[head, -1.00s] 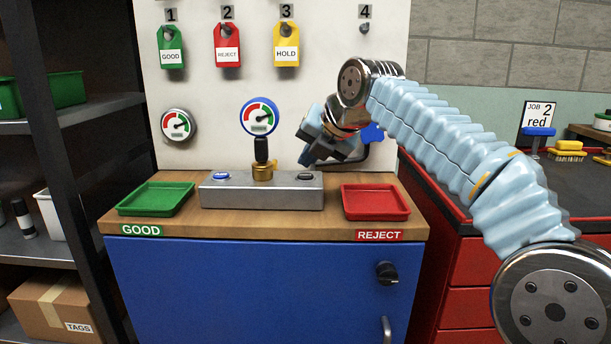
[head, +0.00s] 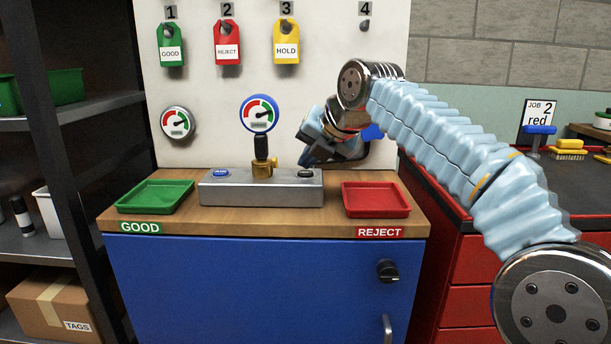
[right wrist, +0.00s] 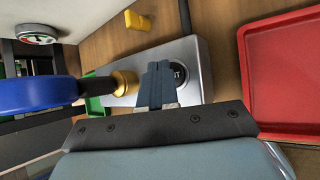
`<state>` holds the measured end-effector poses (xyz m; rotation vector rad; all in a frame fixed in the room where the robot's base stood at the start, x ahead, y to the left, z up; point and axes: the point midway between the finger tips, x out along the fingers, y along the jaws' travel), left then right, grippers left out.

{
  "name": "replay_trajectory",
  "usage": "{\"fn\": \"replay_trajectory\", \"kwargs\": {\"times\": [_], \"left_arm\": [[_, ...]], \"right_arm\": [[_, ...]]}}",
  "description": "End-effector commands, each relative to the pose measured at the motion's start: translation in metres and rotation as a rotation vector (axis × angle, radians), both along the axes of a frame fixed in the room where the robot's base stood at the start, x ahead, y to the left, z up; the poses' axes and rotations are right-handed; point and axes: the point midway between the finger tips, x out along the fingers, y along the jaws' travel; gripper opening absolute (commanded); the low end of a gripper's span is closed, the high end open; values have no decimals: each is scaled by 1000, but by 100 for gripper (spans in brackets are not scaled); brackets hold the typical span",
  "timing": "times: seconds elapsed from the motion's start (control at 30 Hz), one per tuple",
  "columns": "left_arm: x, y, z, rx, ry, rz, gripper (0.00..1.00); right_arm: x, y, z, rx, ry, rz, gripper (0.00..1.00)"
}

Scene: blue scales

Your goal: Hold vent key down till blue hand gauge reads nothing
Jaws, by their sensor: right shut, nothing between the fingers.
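The blue-rimmed gauge (head: 259,114) stands upright on a brass fitting (head: 263,171) on the grey metal block (head: 262,193). Its needle appears to point right of centre; the reading is too small to make out. In the right wrist view the gauge (right wrist: 35,95) is edge-on. The block has a blue key (head: 220,173) at its left and a dark round key (head: 305,173) at its right, also in the wrist view (right wrist: 182,75), its lettering partly hidden. My right gripper (head: 304,161) is shut and empty, its tips (right wrist: 158,68) beside and just above the dark key; contact is unclear. My left gripper is out of view.
A green tray (head: 155,207) stands left of the block and a red tray (head: 376,211) stands right, close to my right gripper. A second gauge (head: 177,122) and tags hang on the back panel. A small yellow object (right wrist: 137,20) lies behind the block.

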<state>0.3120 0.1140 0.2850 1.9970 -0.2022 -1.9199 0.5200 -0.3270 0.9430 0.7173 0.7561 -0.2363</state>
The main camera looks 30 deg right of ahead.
Motion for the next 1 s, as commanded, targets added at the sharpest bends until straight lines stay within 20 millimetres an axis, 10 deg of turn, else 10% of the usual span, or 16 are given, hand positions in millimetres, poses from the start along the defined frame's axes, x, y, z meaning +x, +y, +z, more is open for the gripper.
{"fn": "replay_trajectory", "kwargs": {"times": [1.0], "left_arm": [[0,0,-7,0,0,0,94]], "right_arm": [[0,0,-8,0,0,0,0]]}}
